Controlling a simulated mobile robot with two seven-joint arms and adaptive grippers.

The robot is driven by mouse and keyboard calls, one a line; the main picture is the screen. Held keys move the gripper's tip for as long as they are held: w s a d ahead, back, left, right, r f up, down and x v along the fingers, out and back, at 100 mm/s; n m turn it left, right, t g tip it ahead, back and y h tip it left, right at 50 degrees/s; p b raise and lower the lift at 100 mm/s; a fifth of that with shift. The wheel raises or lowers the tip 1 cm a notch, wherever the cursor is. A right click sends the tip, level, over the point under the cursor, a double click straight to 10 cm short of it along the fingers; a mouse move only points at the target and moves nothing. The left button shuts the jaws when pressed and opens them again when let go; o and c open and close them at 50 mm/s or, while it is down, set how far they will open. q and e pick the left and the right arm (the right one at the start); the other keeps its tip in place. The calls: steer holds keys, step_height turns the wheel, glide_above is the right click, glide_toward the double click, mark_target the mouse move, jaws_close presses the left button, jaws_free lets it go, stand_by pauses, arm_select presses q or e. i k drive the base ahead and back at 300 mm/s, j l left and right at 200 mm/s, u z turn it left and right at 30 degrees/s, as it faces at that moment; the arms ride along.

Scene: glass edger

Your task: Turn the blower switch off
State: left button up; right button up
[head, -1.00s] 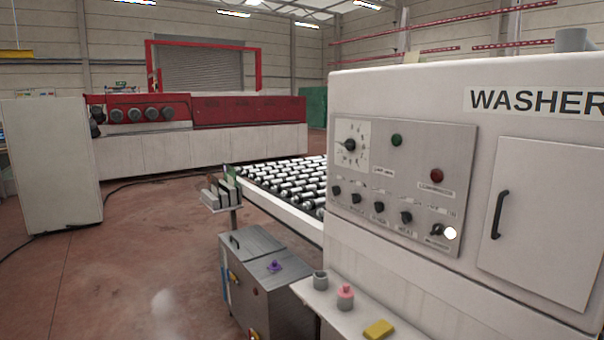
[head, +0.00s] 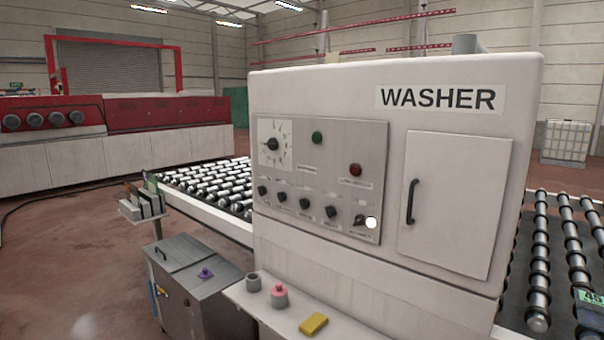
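The washer's grey control panel (head: 322,180) is on the front of the white washer cabinet (head: 460,265). Along its lower part runs a row of several small black switches. The rightmost black switch (head: 360,220) has a white round spot (head: 371,223) beside it, at the panel's lower right. The labels under the switches are too small to read, so I cannot tell which one is the blower switch. Above the row are a black dial (head: 272,144), a green lamp (head: 317,137) and a red lamp (head: 355,170). Neither of my grippers is in view.
A ledge below the panel holds a grey cup (head: 253,282), a pink-topped item (head: 279,295) and a yellow block (head: 313,324). A metal cabinet (head: 205,270) stands left of it. Roller conveyors (head: 205,183) flank the washer. Red floor at left is open.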

mark_target(360, 220)
steer(key=i+l, duration=0.35)
steer(key=i+l+u, duration=0.25)
steer(key=l+u, duration=0.15)
steer(key=i+l+u, duration=0.2)
steer(key=l+u, duration=0.2)
